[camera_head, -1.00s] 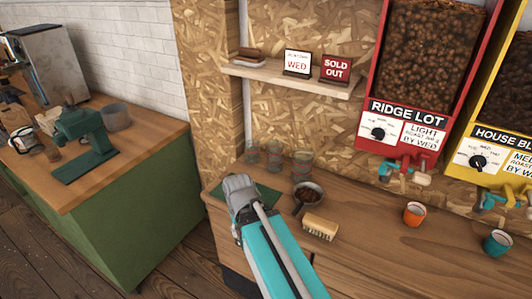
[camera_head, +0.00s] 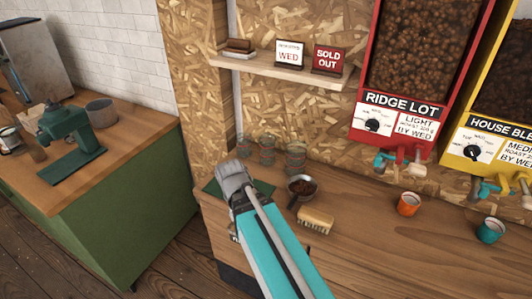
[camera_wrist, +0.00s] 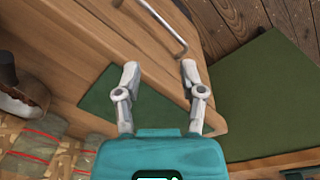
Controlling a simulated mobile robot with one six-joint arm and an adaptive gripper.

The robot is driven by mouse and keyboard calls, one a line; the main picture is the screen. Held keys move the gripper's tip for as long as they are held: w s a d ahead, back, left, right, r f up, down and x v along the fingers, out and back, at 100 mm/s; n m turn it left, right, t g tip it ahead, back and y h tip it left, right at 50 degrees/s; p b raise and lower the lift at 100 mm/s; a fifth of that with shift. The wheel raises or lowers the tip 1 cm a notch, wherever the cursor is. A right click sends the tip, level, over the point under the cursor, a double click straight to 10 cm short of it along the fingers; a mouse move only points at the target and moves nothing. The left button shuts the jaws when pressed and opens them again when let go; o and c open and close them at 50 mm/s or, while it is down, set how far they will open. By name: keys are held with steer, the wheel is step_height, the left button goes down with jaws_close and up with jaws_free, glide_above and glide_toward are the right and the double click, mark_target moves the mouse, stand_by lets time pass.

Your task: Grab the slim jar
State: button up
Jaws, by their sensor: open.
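Three clear glass jars stand at the back left of the wooden counter in the head view: a left jar (camera_head: 243,147), a middle jar (camera_head: 267,150) and a right jar (camera_head: 296,158). They look alike in size, and I cannot tell surely which is the slim one. Jars with reddish bands also show at the lower left of the wrist view (camera_wrist: 38,130). My gripper (camera_wrist: 160,70) is open and empty, over the green mat (camera_wrist: 152,105) near the counter's edge. In the head view my gripper (camera_head: 235,172) is in front of the jars, apart from them, its fingers hidden.
An orange cup (camera_head: 409,204) and a teal cup (camera_head: 490,230) stand further right. A shelf (camera_head: 280,72) hangs above the jars. A drawer handle (camera_wrist: 165,28) shows below the counter.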

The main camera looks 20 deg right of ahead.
steer(key=w+d+m+h, duration=0.1)
steer(key=w, duration=0.1)
steer(key=w+d+r+m+h, duration=0.1)
steer(key=w+m, duration=0.1)
steer(key=w+d+m+h, duration=0.1)
steer(key=w+d, duration=0.1)
steer(key=w, duration=0.1)
steer(key=shift+w+r+m+h, duration=0.1)
steer(key=shift+r+m+h, duration=0.2)
steer(key=shift+m+h, duration=0.1)
steer(key=w+d+r+m+h, duration=0.1)
steer(key=w, duration=0.1)
steer(key=w+d+r+m+h, duration=0.1)
steer(key=w+m, duration=0.1)
steer(key=w+d+r+m+h, duration=0.1)
steer(key=shift+w, duration=0.4)
steer(key=w+d+r+m+h, duration=0.2)
steer(key=w+r+m+h, duration=0.4)
steer(key=w+r+m, duration=0.1)
steer(key=w+m, duration=0.1)
steer(key=w, duration=0.1)
steer(key=shift+w+r+p, duration=0.25)
steer(key=shift+w+p, duration=0.05)
steer(key=b, duration=0.3)
glide_above(268, 150)
steer(key=a, duration=0.4)
steer(key=shift+f, duration=1.6)
